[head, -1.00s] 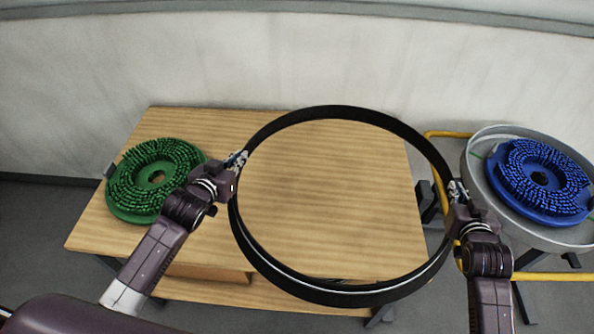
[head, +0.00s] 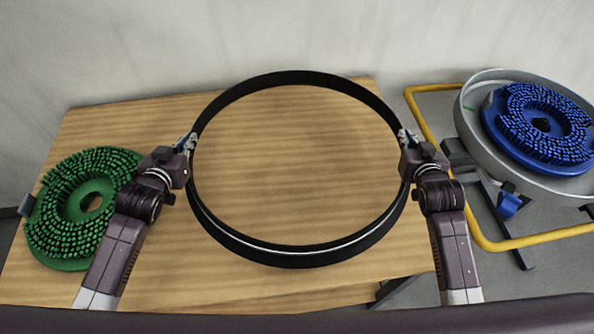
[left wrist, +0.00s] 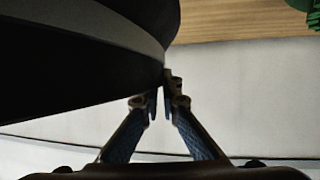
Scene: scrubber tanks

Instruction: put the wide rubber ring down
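The wide rubber ring (head: 298,257) is a large black hoop with a thin pale line along its lower front. It lies level across the wooden table (head: 300,165) in the head view; whether it touches the top or hovers just above cannot be told. My left gripper (head: 188,143) is shut on its left side and my right gripper (head: 406,140) on its right side. In the left wrist view the ring's dark wall (left wrist: 75,70) fills the upper left and runs to the fingertips of my left gripper (left wrist: 161,102), which are close together.
A green round brush (head: 80,210) lies at the table's left, near my left arm. At right, a blue brush (head: 540,125) sits in a grey round pan (head: 472,125) beside a yellow tube frame (head: 425,120). A pale wall (head: 250,40) stands behind the table.

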